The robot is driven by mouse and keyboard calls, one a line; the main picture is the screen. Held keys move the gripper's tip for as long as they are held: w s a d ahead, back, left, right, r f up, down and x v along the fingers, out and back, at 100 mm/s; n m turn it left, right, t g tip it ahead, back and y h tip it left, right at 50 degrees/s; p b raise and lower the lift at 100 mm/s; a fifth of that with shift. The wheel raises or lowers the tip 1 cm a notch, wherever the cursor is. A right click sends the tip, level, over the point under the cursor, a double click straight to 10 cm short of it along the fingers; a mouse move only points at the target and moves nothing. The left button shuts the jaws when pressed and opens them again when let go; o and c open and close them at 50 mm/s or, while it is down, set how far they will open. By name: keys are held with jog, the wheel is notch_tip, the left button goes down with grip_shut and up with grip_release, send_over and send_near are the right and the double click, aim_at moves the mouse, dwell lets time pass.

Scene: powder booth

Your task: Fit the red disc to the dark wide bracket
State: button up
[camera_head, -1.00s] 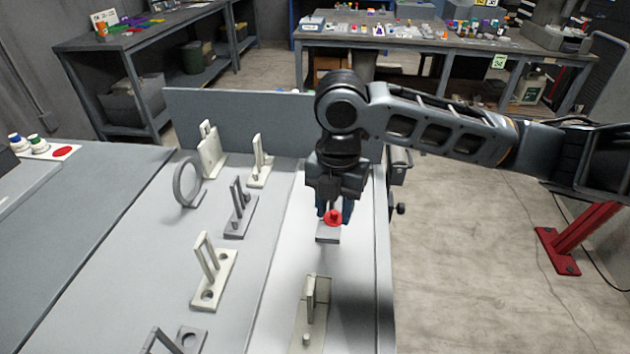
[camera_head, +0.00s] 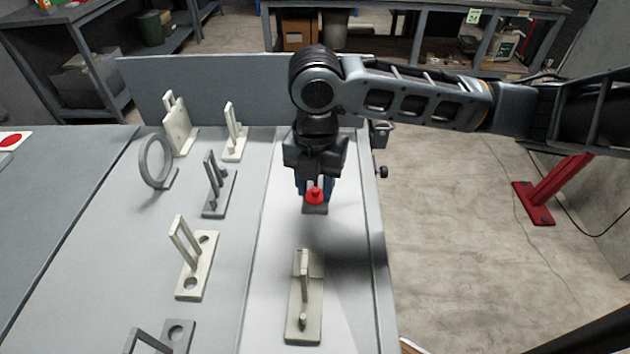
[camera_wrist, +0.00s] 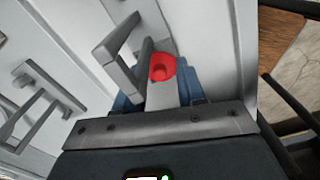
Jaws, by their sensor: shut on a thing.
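My gripper (camera_head: 315,188) points down over the right-hand strip of the bench. Its blue fingers are shut on the red disc (camera_head: 314,197), which has a small knob. A grey bracket's base (camera_head: 315,210) shows just below the disc; my gripper hides the rest of this bracket. In the wrist view the red disc (camera_wrist: 162,67) sits between the fingertips, close to a dark upright frame (camera_wrist: 118,52) and a rounded post. A grey plate (camera_wrist: 160,96) lies between the fingers. I cannot tell whether the disc touches the bracket.
A pale bracket (camera_head: 303,295) stands in front of my gripper on the same strip. To the left stand a grey ring stand (camera_head: 155,162), a dark looped bracket (camera_head: 219,190) and several pale brackets. A grey panel (camera_head: 215,95) closes the bench's back.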

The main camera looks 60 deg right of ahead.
jog(key=shift+f+b, duration=0.3)
jog(key=shift+b, duration=0.05)
dwell(0.4)
jog(key=o, duration=1.1)
jog(key=shift+r, duration=0.1)
jog(key=shift+r, duration=3.85)
